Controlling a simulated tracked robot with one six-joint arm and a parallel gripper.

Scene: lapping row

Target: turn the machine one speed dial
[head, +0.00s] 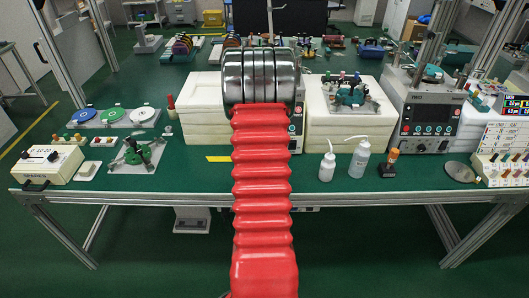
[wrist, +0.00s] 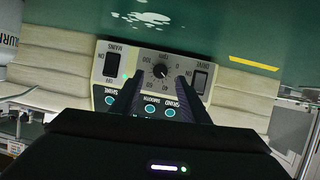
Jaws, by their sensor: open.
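The speed dial (wrist: 160,71) is a small black knob with a white pointer line and a numbered scale, on the grey control panel of machine one. My gripper (wrist: 157,84) is open, its two dark fingers reaching toward the panel in the wrist view. The fingertips lie to either side of the dial and slightly below it in the picture; I see no clear contact. In the head view the cream body of the machine (head: 203,98) stands on the green bench. My red arm hides most of its front, the dial and my gripper there.
In the wrist view, a mains rocker switch (wrist: 111,64) and a drive rocker switch (wrist: 200,78) flank the dial. Teal buttons (wrist: 149,110) sit along the panel edge. In the head view, two white bottles (head: 359,158) stand right of my arm on the bench (head: 215,175).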

